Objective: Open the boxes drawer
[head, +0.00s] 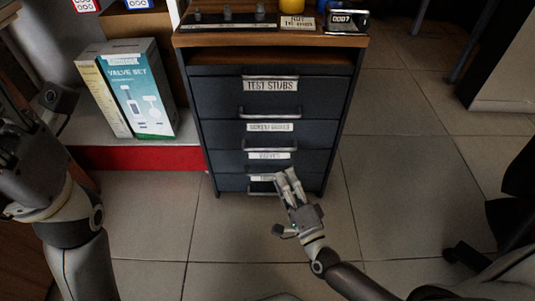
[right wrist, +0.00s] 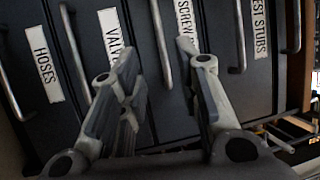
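A dark drawer cabinet (head: 202,140) stands ahead with several labelled drawers, all looking shut. Below the "TEST STUBS" drawer (head: 220,97) is a drawer whose blurred label (head: 269,127) seems to end in "BOXES"; the right wrist view shows "SCREW" on its label (right wrist: 185,22). Its bar handle (head: 268,149) runs below the label. My right gripper (head: 288,178) is open and empty in front of the lower drawers. In the right wrist view this handle (right wrist: 161,45) lies between the spread fingers, apparently beyond them. My left gripper (head: 18,150) is dark at the left edge; its fingers are unclear.
Valve set boxes (head: 140,95) stand on a low shelf with a red front (head: 135,157), left of the cabinet. Small items and a "0007" counter (head: 347,20) sit on the cabinet top. The tiled floor (head: 400,170) right of the cabinet is clear. A dark object is at far right.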

